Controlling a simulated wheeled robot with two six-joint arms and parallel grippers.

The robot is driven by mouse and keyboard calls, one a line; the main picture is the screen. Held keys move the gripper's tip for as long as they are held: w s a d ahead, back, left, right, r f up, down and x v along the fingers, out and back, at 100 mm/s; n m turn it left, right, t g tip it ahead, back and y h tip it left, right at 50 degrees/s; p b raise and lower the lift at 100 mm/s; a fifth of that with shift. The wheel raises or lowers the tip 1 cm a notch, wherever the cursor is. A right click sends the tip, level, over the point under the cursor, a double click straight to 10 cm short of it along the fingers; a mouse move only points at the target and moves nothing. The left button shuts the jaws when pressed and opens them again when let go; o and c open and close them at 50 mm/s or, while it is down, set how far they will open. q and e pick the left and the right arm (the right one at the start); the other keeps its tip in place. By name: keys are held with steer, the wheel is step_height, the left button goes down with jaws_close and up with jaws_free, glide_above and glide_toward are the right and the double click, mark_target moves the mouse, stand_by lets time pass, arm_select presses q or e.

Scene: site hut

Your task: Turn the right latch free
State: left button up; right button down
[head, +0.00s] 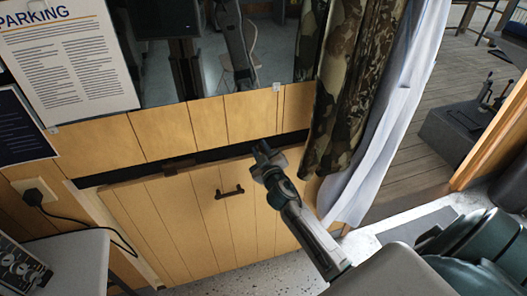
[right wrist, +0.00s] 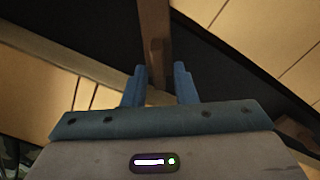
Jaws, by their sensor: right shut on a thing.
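The right latch (right wrist: 155,45) is a dark brown wooden bar, seen between the fingertips in the right wrist view. My right gripper (right wrist: 159,80) is shut on it. In the head view my right gripper (head: 266,152) is at the top edge of the wooden panel (head: 180,215), toward its right end, and hides the latch there. The panel has a black handle (head: 229,193) and a dark gap above its top edge. Another brown wooden piece (head: 180,164) sits at that edge further left. My left gripper is not in view.
A camouflage curtain (head: 338,90) and a white curtain (head: 385,130) hang close to the right of my right gripper. A dark mirror-like pane (head: 210,60) is above. A grey surface (head: 70,262) and a plugged-in cable (head: 82,228) are at the lower left.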

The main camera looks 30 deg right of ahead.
steer(key=shift+a+f+n, duration=0.1)
steer(key=shift+a+n, duration=0.05)
steer(key=shift+n, duration=0.75)
steer(key=shift+a+f+n, duration=0.1)
steer(key=shift+n, duration=0.9)
steer(key=n, duration=0.3)
steer(key=shift+a+f, duration=0.1)
steer(key=shift+f, duration=0.1)
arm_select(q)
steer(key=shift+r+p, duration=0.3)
arm_select(e)
steer(key=shift+f+n, duration=0.15)
steer(key=shift+n, duration=0.9)
steer(key=shift+f+n, duration=0.15)
steer(key=shift+n, duration=0.9)
steer(key=c, duration=1.5)
jaws_free()
steer(key=shift+a, duration=0.1)
